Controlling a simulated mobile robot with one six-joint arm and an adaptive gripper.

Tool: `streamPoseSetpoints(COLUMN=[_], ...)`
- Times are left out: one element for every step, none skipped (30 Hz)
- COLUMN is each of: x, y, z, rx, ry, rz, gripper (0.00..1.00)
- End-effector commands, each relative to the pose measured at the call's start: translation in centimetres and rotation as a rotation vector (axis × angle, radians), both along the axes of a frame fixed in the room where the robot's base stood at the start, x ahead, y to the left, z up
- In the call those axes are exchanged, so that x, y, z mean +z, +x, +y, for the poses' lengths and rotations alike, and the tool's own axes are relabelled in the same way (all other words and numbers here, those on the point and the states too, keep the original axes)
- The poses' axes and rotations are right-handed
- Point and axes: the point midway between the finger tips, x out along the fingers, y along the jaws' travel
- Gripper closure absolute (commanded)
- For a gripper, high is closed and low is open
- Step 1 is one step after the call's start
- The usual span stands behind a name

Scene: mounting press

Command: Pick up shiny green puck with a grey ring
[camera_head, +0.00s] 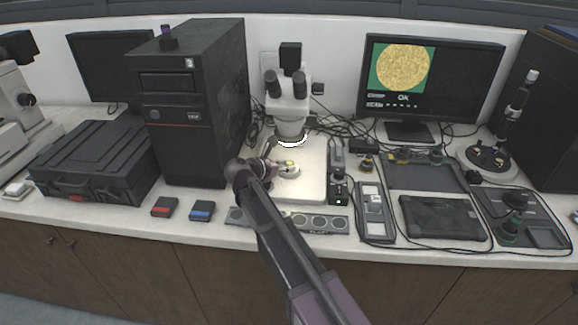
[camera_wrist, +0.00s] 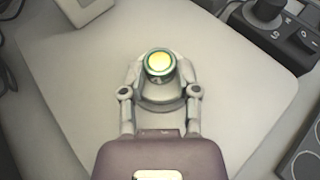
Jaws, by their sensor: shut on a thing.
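The puck (camera_wrist: 159,62) sits between my fingertips in the wrist view. It has a shiny green rim, a yellow top face and a pale grey side. It also shows small in the head view (camera_head: 290,163), above the lit microscope base (camera_head: 312,188). My gripper (camera_wrist: 160,72) is shut on the puck, with one finger on each side. A round pale stage lies under the puck in the wrist view. Whether the puck touches that stage or is lifted off it, I cannot tell.
The microscope head (camera_head: 289,100) stands just behind my gripper. A grey strip with round wells (camera_head: 310,223) lies in front of the base. A control box with knobs (camera_head: 338,185) stands right of it. A tall black computer (camera_head: 195,110) stands to the left.

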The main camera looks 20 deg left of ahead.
Motion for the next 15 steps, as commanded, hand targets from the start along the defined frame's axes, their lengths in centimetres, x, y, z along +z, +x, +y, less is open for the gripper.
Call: streamPoseSetpoints(x=[0.0,0.0,0.0,0.0,0.0,0.1,0.2,0.2,0.4,0.5,0.6,0.8,0.9,1.1,1.4], y=[0.0,0.0,0.0,0.0,0.0,0.0,0.0,0.0,0.0,0.0,0.0,0.0,0.0,0.0,0.0], z=[0.0,0.0,0.0,0.0,0.0,0.0,0.0,0.0,0.0,0.0,0.0,0.0,0.0,0.0,0.0], rx=[0.000,0.000,0.000,0.000,0.000,0.000,0.000,0.000,0.000,0.000,0.000,0.000,0.000,0.000,0.000], ry=[0.000,0.000,0.000,0.000,0.000,0.000,0.000,0.000,0.000,0.000,0.000,0.000,0.000,0.000,0.000], rz=[0.001,0.001,0.001,0.001,0.001,0.001,0.001,0.001,0.001,0.001,0.001,0.001,0.001,0.001,0.001], gripper=[0.91,0.91,0.91,0.91,0.91,0.91,0.91,0.91,0.91,0.91,0.91,0.91,0.91,0.91,0.91])
